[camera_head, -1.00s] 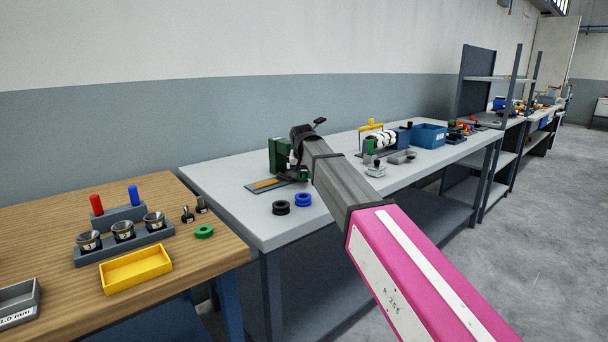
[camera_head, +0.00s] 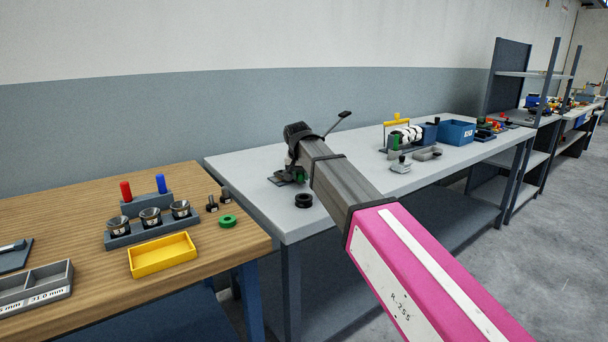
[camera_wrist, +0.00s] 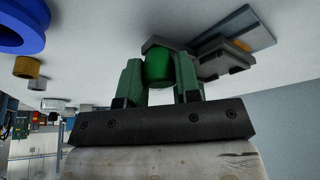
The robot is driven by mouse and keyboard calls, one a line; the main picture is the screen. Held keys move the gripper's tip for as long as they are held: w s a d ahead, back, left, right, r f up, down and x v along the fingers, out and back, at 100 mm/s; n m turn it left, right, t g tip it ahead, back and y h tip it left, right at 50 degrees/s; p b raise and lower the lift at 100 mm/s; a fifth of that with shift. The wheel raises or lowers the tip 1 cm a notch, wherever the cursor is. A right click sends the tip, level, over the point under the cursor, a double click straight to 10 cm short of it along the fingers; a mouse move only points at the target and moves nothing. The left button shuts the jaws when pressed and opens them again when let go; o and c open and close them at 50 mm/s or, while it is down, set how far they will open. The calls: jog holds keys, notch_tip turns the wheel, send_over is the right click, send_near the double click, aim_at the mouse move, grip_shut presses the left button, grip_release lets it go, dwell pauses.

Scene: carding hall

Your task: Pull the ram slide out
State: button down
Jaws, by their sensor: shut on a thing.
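My gripper (camera_wrist: 158,72) is shut on a green cylindrical knob (camera_wrist: 158,68), which sits between its two green fingers in the wrist view. Dark grey parts (camera_wrist: 212,62) and a flat plate (camera_wrist: 246,27) lie just beyond the knob; I cannot tell which part is the slide itself. In the head view, my wrist hides most of the device. Only a bit of its base (camera_head: 283,180) and a thin black-tipped lever (camera_head: 340,119) show there.
A black ring (camera_head: 303,200) lies near the grey bench's (camera_head: 240,160) front edge. A blue ring (camera_wrist: 18,25) shows in the wrist view. A blue bin (camera_head: 456,132) stands farther right. The wooden table (camera_head: 90,205) at left holds a yellow tray (camera_head: 163,255) and several cups.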

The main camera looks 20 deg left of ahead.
jog(key=c, duration=0.8)
grip_release()
jog(key=shift+s+a, duration=0.2)
jog(key=shift+r, duration=0.1)
jog(key=v, duration=1)
jog(key=shift+s+d+r, duration=0.1)
jog(key=shift+r, duration=0.2)
jog(key=shift+s, duration=0.15)
